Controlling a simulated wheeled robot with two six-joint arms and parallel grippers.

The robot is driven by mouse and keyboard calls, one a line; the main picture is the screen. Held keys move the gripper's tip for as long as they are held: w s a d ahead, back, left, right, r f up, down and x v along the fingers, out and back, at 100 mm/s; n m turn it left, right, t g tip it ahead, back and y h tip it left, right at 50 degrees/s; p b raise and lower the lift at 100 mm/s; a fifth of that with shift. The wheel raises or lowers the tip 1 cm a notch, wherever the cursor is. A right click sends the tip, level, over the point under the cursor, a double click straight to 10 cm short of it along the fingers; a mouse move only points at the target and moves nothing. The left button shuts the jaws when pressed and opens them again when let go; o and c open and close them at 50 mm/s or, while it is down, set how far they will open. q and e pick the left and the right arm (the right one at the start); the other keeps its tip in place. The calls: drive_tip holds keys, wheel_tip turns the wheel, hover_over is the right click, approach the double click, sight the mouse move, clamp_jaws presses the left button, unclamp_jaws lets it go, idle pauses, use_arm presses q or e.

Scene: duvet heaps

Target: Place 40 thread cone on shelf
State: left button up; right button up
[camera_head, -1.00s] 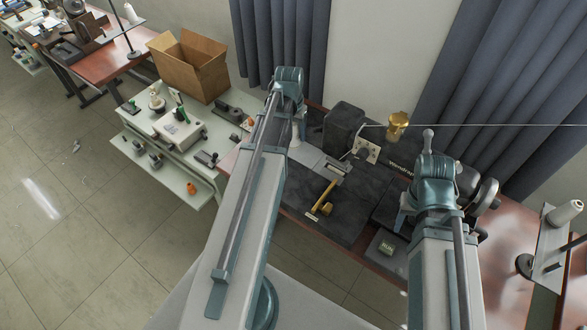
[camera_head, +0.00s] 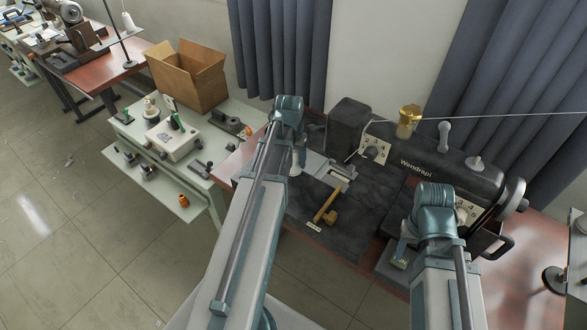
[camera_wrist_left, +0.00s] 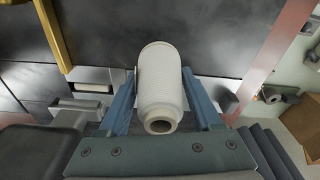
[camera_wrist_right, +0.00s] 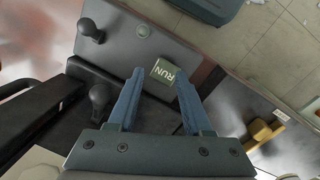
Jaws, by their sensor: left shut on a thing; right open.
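My left gripper (camera_wrist_left: 163,85) is shut on a white thread cone (camera_wrist_left: 161,90), seen between the blue fingers in the left wrist view. In the head view the cone (camera_head: 297,161) hangs below my left gripper, over the left part of the sewing table. A pale cart (camera_head: 135,132) with a lower shelf (camera_head: 168,183) stands to the left; an orange spool (camera_head: 183,201) sits at that shelf's front end. My right gripper (camera_wrist_right: 160,74) is open and empty above the machine's plate, with a green RUN label (camera_wrist_right: 163,72) below its fingers.
A black sewing machine (camera_head: 440,165) fills the table's right side, with a brass part (camera_head: 408,120) on it. The floor (camera_head: 60,230) at left is open.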

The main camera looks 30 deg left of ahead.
sight(294, 166)
use_arm(q)
drive_tip(key=shift+f+b, duration=1.25)
drive_tip(key=shift+f, duration=0.4)
use_arm(e)
drive_tip(key=shift+f, duration=1.65)
use_arm(q)
drive_tip(key=shift+f, duration=0.2)
use_arm(e)
drive_tip(key=shift+f, duration=0.25)
use_arm(q)
drive_tip(key=o, duration=1.5)
use_arm(e)
drive_tip(key=shift+r, duration=0.1)
use_arm(q)
drive_tip(key=shift+r, duration=0.1)
